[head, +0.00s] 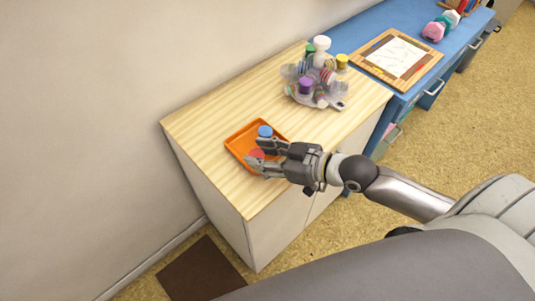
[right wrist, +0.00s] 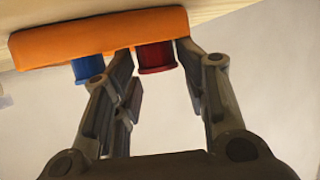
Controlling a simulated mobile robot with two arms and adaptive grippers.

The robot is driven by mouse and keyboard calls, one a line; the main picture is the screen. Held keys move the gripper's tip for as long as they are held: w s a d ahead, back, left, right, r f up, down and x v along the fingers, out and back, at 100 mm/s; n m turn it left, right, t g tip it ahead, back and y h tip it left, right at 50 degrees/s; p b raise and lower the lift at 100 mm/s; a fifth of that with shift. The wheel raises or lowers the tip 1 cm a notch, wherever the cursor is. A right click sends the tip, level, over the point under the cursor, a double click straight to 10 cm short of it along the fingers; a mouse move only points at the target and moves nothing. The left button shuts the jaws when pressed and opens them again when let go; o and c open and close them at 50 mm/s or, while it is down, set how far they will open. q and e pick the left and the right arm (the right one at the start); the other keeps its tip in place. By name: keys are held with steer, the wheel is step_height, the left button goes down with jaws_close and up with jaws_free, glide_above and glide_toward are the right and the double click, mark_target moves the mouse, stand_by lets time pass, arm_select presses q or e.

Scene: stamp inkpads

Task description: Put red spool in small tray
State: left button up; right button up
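The red spool (head: 257,154) is in the small orange tray (head: 237,138) on the wooden cabinet top. My right gripper (head: 259,158) reaches over the tray from the right, with its fingers on either side of the spool. In the right wrist view the red spool (right wrist: 156,57) lies between the fingertips (right wrist: 158,62) against the tray (right wrist: 100,36). The fingers look spread, with a small gap at the spool's left side. My left gripper is not in view.
A blue spool (head: 265,131) is also in the tray, close beside the upper finger. A clear holder with several colored spools (head: 316,80) stands farther back. A framed board (head: 397,58) lies on the blue desk. The left part of the wooden top is clear.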

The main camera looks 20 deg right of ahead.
steer(key=shift+s+d+f+g, duration=0.2)
steer(key=shift+f+g, duration=0.1)
steer(key=shift+f, duration=0.3)
steer(key=s+d+r, duration=0.2)
steer(key=s+r, duration=0.1)
steer(key=shift+s+p, duration=0.15)
steer(key=shift+p, duration=0.15)
steer(key=shift+s+d+r, duration=0.3)
steer(key=shift+s+d, duration=0.1)
steer(key=shift+d, duration=0.15)
steer(key=shift+s+d+r, duration=0.25)
steer(key=shift+s+d, duration=0.1)
steer(key=shift+d, duration=0.2)
steer(key=shift+s+d+r+p, duration=0.25)
steer(key=shift+s+r+p, duration=0.1)
steer(key=shift+p, duration=0.1)
steer(key=p+v, duration=0.1)
steer(key=v, duration=0.2)
steer(key=shift+s+a, duration=0.1)
